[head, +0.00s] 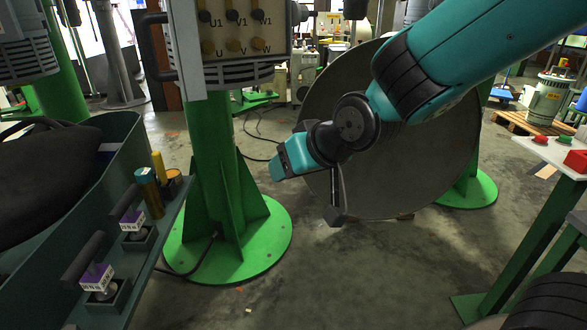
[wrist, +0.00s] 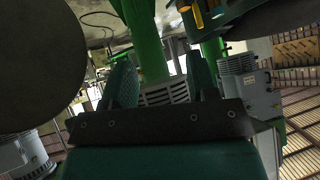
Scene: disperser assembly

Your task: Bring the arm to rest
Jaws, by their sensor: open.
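My teal arm (head: 440,65) reaches in from the upper right of the head view and bends at a dark joint. My gripper (head: 282,164) is at its end, in mid-air, pointing left. It is in front of a large grey disc and right of a green column. A dark bracket of mine hangs below the wrist joint. In the wrist view my gripper (wrist: 162,82) shows two teal fingers standing apart with nothing held between them. Its fingertips touch nothing that I can see.
The large disc (head: 420,175) stands close behind my arm. The green column (head: 215,150) carries a panel with terminals (head: 232,35). Floor between is clear.

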